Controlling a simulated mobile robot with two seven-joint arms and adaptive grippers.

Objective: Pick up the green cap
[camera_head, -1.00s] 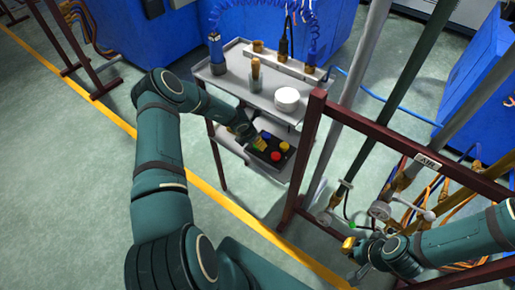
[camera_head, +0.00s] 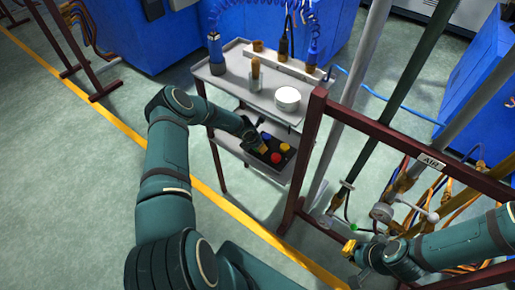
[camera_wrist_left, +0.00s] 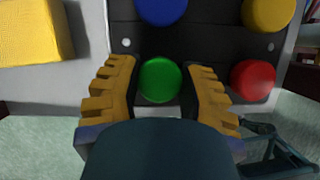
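The green cap (camera_wrist_left: 160,80) sits on the dark panel (camera_wrist_left: 210,50) on the cart's lower shelf. In the left wrist view my left gripper (camera_wrist_left: 162,78) has its yellow ribbed fingers on either side of the cap. A narrow gap shows on both sides, so it is open around the cap. In the head view my left gripper (camera_head: 259,147) is at the panel's left edge and hides the green cap. My right gripper (camera_head: 349,246) is far from the caps, beside the pipe frame; its fingers are too small to judge.
A blue cap (camera_wrist_left: 162,8), a yellow cap (camera_wrist_left: 268,12) and a red cap (camera_wrist_left: 253,80) sit close by on the panel. A yellow block (camera_wrist_left: 30,35) is at the left. The upper shelf (camera_head: 235,85) overhangs. Dark red frame posts (camera_head: 305,150) stand to the right.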

